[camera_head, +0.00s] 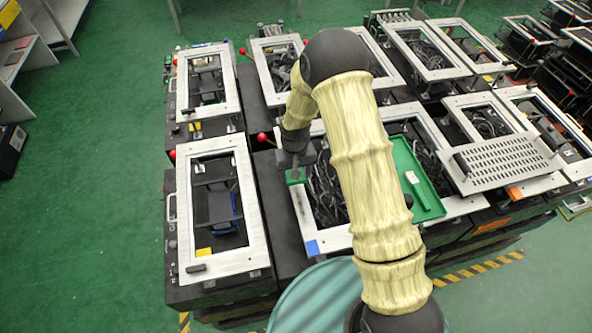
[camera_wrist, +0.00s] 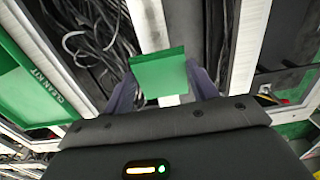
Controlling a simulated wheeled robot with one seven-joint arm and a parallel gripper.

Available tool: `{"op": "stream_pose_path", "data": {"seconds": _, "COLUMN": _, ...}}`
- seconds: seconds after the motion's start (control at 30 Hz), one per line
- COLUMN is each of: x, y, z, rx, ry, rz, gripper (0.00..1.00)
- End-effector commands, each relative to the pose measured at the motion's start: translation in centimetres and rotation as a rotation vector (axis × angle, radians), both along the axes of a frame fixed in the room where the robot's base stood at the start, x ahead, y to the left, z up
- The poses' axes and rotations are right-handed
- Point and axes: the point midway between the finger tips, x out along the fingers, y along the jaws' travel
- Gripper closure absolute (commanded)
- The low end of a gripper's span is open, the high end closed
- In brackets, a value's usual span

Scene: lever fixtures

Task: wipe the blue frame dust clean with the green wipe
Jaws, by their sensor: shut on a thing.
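The green wipe (camera_wrist: 158,72) is a flat green block between the two fingers of my gripper (camera_wrist: 163,82) in the wrist view. In the head view the wipe (camera_head: 296,177) shows below my gripper (camera_head: 295,166), over the left rail of the middle frame. My gripper is shut on the wipe. The blue frame dust (camera_head: 313,247) appears as a blue patch at the near left corner of the middle white frame (camera_head: 305,215). The wipe is apart from it, farther back along the rail. I cannot tell whether the wipe touches the rail.
A green tray (camera_head: 428,199) with a white tool (camera_head: 413,178) lies on the middle frame's right side. A yellow patch (camera_head: 204,252) lies on the left frame. Red-knobbed levers (camera_head: 262,137) stand between fixtures. A slotted plate (camera_head: 505,161) lies at right. Green floor is free at left.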

Motion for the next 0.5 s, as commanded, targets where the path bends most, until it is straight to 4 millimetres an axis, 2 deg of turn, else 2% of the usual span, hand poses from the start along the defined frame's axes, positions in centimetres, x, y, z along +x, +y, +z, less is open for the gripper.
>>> {"op": "stream_pose_path", "data": {"seconds": 0.4, "x": 0.03, "y": -0.13, "z": 0.11, "rx": -0.009, "ry": 0.034, "rz": -0.002, "gripper": 0.67}}
{"op": "stream_pose_path", "data": {"seconds": 0.5, "x": -0.13, "y": 0.45, "z": 0.27, "rx": -0.009, "ry": 0.034, "rz": -0.003, "gripper": 0.67}}
